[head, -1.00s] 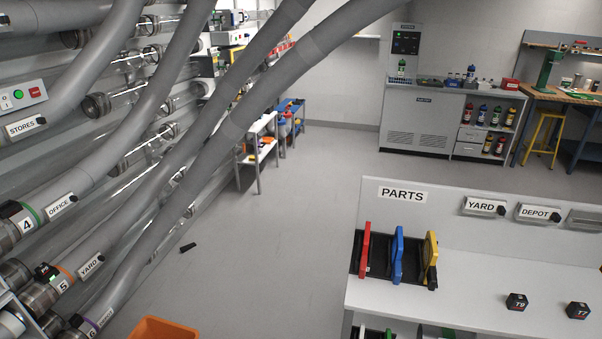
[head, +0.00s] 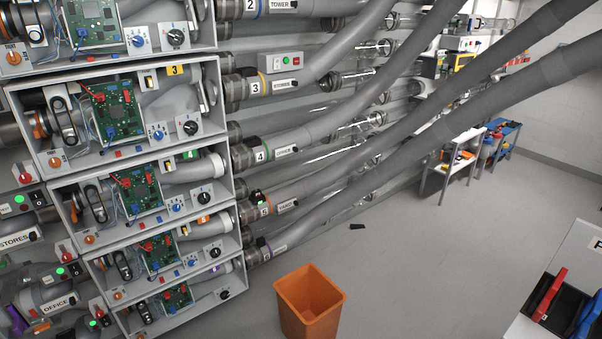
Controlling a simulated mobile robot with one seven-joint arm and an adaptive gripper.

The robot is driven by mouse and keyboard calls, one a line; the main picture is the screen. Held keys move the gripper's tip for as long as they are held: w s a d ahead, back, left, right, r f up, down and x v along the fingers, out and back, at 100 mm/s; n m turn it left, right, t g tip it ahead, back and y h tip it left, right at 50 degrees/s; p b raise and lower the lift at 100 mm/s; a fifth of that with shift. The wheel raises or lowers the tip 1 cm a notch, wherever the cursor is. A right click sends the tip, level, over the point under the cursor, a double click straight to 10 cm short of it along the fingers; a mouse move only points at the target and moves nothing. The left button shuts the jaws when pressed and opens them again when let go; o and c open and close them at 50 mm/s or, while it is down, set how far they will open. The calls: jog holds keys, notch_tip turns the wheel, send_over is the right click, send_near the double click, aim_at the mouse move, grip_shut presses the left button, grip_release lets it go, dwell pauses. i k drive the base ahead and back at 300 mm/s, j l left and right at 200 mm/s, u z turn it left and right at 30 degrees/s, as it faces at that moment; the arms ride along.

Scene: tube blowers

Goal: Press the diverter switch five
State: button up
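The open blower box five (head: 165,258) with an orange tag (head: 203,219) is in the lower left of the head view. It holds a green circuit board with red parts, a black knob (head: 215,252), a blue knob (head: 192,262) and an orange knob (head: 117,295). Its pipe, marked 5 (head: 265,210) and YARD (head: 288,205), leaves to the right. A small black and red device (head: 257,197) sits on that pipe's collar. I cannot tell which part is the diverter switch. My gripper is not in view.
Similar boxes are stacked above and below, including box three (head: 130,120). Grey pipes slope up to the right. An orange bin (head: 308,305) stands on the floor by the boxes. A white bench (head: 570,265) with red and blue items is at lower right.

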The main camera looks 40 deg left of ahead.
aim_at(74, 268)
jog(key=j+u, duration=0.1)
jog(key=u, duration=2.85)
jog(key=i+l+z, duration=0.1)
jog(key=i+l, duration=0.15)
jog(key=i, duration=0.6)
jog(key=i+l+z, duration=0.1)
jog(key=i, duration=0.7)
jog(key=i+l+z, duration=0.15)
jog(key=i, duration=0.7)
jog(key=l, duration=0.1)
